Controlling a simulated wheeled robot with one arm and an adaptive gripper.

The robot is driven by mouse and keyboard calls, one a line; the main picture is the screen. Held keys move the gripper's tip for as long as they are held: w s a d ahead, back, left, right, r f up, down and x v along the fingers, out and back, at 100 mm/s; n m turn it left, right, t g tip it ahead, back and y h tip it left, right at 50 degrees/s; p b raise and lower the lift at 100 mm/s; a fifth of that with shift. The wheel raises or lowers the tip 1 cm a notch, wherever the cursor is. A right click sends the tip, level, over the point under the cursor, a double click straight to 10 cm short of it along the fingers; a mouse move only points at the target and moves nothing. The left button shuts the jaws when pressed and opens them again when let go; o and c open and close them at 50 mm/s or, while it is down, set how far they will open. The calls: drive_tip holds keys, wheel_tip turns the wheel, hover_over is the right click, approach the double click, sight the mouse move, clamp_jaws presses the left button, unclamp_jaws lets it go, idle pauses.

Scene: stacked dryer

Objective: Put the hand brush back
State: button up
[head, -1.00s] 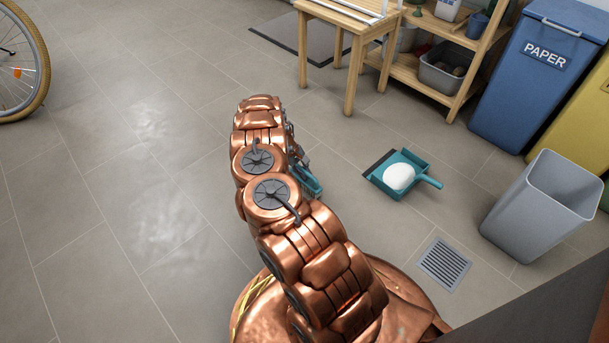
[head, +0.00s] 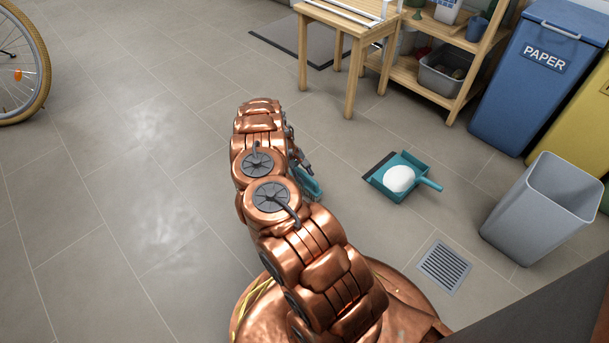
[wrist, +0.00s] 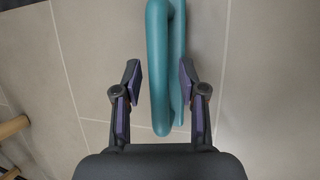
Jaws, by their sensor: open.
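The teal hand brush (head: 308,184) is on the floor just right of my arm in the head view, partly hidden by the arm. In the wrist view its long teal body (wrist: 158,70) runs up the picture between my fingers. My gripper (wrist: 160,76) is open, with one finger on each side of the brush and visible gaps to both. In the head view my gripper (head: 301,160) is mostly behind the arm. A teal dustpan (head: 413,188) with a white rounded heap (head: 398,179) on it lies on the floor to the right.
A grey bin (head: 540,212) and a floor drain (head: 445,267) are at the right. A blue paper bin (head: 535,85), a wooden shelf (head: 440,88) and a wooden table (head: 350,40) stand at the back. A bicycle wheel (head: 35,60) is at upper left. The left floor is clear.

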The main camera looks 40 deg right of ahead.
drive_tip(key=p+v, duration=0.4)
drive_tip(key=v, duration=0.8)
drive_tip(key=w+a+r+n+t+y, duration=0.1)
drive_tip(key=w+a+r+y, duration=0.1)
drive_tip(key=a+r, duration=1.2)
drive_tip(key=s+a+r+n+y, duration=0.1)
drive_tip(key=s+a+r, duration=0.6)
drive_tip(key=a+r, duration=0.55)
drive_tip(key=s+a+r, duration=0.3)
drive_tip(key=s+r, duration=0.1)
drive_tip(key=s, duration=0.3)
drive_tip(key=s+a+r, duration=0.4)
drive_tip(key=s, duration=0.3)
drive_tip(key=s+a+r+m, duration=0.1)
drive_tip(key=s, duration=1.4)
drive_tip(key=shift+s+a+t, duration=0.25)
drive_tip(key=shift+s+t, duration=0.05)
drive_tip(key=shift+r, duration=0.1)
